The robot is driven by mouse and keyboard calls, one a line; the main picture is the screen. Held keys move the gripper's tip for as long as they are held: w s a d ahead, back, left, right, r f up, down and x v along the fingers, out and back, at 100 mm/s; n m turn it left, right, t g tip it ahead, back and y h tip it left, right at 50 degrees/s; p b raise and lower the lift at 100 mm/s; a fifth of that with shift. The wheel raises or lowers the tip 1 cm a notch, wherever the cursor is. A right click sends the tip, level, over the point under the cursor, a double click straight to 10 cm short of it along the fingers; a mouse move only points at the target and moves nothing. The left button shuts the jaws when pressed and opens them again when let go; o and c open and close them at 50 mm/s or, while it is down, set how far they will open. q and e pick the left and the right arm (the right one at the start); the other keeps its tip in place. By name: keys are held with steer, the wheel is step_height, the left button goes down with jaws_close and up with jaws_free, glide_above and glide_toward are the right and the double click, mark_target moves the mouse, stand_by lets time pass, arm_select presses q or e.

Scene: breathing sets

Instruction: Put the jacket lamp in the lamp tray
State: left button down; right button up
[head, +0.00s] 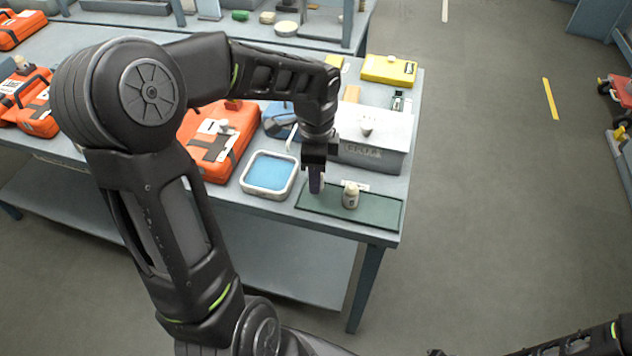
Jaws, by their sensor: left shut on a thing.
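My left gripper (316,182) reaches down over the left part of a dark green mat (380,213) near the table's front right corner. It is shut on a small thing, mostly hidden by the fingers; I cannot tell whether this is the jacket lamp. A small cream, bottle-like item (350,196) stands upright on the mat, just right of the gripper and apart from it. A white-rimmed square tray with a blue floor (270,174), perhaps the lamp tray, lies left of the gripper and looks empty. My right gripper is not in view; only part of that arm shows at lower right.
A grey lidded box (372,150) stands right behind the gripper. An orange bag (218,145) lies left of the blue-floored tray, partly behind my arm. A yellow case (389,70) is farther back. Open floor lies right of the table.

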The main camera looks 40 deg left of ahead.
arm_select(q)
steer(key=shift+f, duration=1.4)
steer(key=shift+f, duration=0.2)
steer(key=c, duration=1.1)
jaws_free()
steer(key=shift+o, duration=0.2)
steer(key=shift+r, duration=0.1)
steer(key=shift+r, duration=0.1)
step_height(320, 180, up, 12)
steer(key=shift+r, duration=0.1)
